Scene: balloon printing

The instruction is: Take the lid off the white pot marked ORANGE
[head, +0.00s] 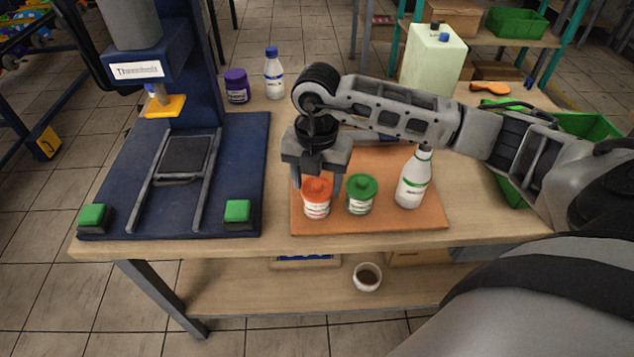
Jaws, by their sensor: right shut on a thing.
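The white pot (317,209) with the orange lid (317,190) stands upright at the left of the orange-brown mat (400,222). The writing on its label is too small to read. My right gripper (318,184) points down over this pot, with its fingers shut on the orange lid. The lid appears to sit on the pot's mouth; I see no clear gap between them. My left gripper is not in view.
A green-lidded pot (361,196) stands close to the right, then a white bottle (413,180). A blue press with green buttons (238,210) fills the table's left. A purple-lidded pot (237,88) and a blue-capped bottle (274,74) stand behind.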

